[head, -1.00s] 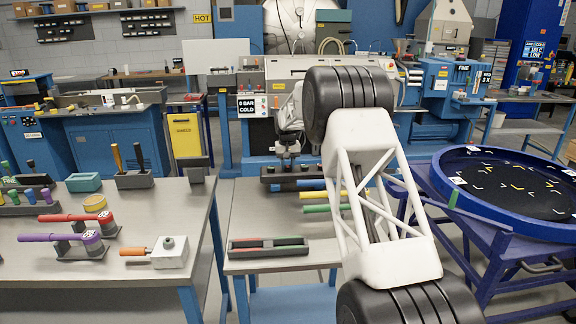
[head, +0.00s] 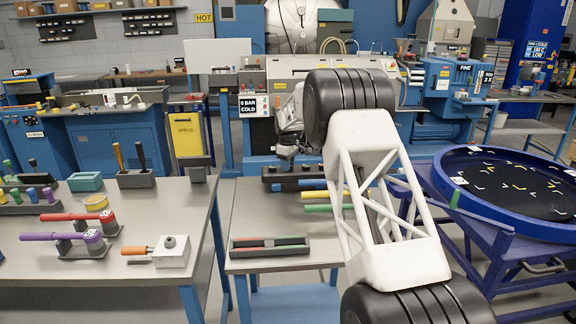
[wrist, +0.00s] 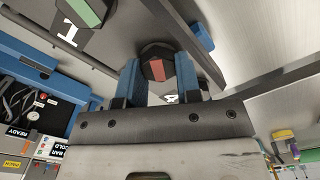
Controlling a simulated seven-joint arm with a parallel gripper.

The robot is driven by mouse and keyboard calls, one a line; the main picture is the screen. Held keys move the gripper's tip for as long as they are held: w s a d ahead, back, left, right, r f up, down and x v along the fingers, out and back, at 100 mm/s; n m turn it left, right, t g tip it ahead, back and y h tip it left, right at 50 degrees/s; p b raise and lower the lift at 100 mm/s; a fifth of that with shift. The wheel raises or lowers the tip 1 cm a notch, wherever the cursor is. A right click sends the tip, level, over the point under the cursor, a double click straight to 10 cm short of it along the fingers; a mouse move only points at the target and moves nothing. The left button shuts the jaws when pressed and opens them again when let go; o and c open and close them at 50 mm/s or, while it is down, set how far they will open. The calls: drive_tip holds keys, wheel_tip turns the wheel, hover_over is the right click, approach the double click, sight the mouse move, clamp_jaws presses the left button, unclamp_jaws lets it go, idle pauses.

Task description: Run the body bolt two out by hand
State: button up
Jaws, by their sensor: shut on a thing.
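Another dark bolt with a green mark, body bolt one (wrist: 88,12), stands at the upper left beside a white "1", apart from the fingers. In the head view my gripper (head: 287,153) is small, at the machine behind the front bench, and the bolts cannot be made out there.
A grey bench (head: 245,265) with a tray of red and green bars (head: 270,247) stands in front of the machine. A large blue round sieve (head: 465,205) stands at right. The left bench holds red and purple handled tools (head: 75,217).

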drive_tip(key=n, duration=0.4)
drive_tip(key=shift+s+f+n, duration=0.15)
drive_tip(key=shift+f+n, duration=0.15)
drive_tip(key=shift+f, duration=0.05)
drive_tip(key=n, duration=0.4)
drive_tip(key=shift+s+f, duration=0.1)
drive_tip(key=shift+s, duration=0.05)
drive_tip(key=shift+n, duration=0.3)
drive_tip(key=shift+f, duration=0.1)
drive_tip(key=o, duration=0.9)
drive_tip(key=shift+r, duration=0.45)
drive_tip(key=shift+r, duration=3.8)
